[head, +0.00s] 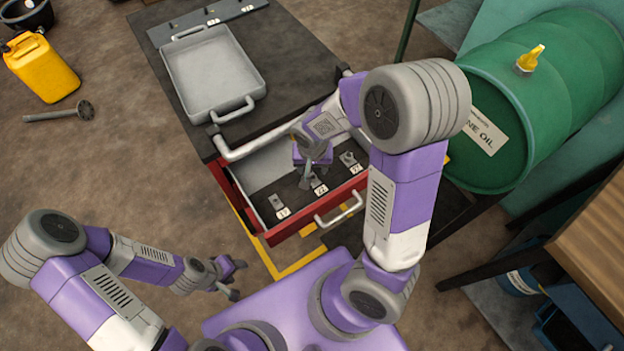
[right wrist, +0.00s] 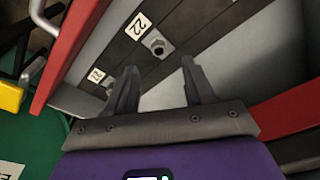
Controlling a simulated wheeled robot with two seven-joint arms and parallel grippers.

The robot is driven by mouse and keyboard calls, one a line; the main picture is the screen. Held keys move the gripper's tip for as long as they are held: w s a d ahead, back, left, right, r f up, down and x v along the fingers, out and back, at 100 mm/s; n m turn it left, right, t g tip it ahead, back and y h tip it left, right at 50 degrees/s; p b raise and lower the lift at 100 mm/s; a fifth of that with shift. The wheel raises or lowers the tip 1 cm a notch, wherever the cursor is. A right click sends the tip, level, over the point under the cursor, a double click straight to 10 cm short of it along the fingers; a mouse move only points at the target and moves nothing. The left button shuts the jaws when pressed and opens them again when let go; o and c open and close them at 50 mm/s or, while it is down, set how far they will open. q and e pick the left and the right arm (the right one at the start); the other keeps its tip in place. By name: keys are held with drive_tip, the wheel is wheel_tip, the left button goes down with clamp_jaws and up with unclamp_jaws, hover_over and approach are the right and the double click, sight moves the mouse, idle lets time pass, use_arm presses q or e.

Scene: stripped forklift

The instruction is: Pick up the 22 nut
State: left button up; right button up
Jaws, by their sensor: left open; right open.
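The 22 nut (right wrist: 157,44) is a grey hex nut on a dark strip, beside a white label (right wrist: 137,26) reading 22, in the right wrist view. My right gripper (right wrist: 158,72) is open and empty. Its two fingers point toward the nut, which shows between and beyond the tips, apart from them. In the head view my right gripper (head: 308,176) hangs over the middle of the open drawer (head: 240,168) and hides part of the middle place; the labels are too small to read there. My left gripper (head: 234,280) is open and empty, outside the drawer at the lower left.
Another nut (right wrist: 109,90) lies by a second label (right wrist: 96,75). The drawer's red front has a handle (head: 340,210). A grey tray (head: 212,75) rests on the dark top above the drawer.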

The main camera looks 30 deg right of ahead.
sight(314, 176)
drive_tip(key=f+b, duration=0.1)
drive_tip(key=f, duration=0.1)
drive_tip(key=f+b, duration=0.1)
drive_tip(key=f, duration=0.1)
drive_tip(key=f+b, duration=0.1)
drive_tip(key=f, duration=0.2)
drive_tip(key=shift+w+d, duration=0.35)
drive_tip(key=shift+c, duration=0.4)
drive_tip(key=shift+s, duration=0.1)
clamp_jaws()
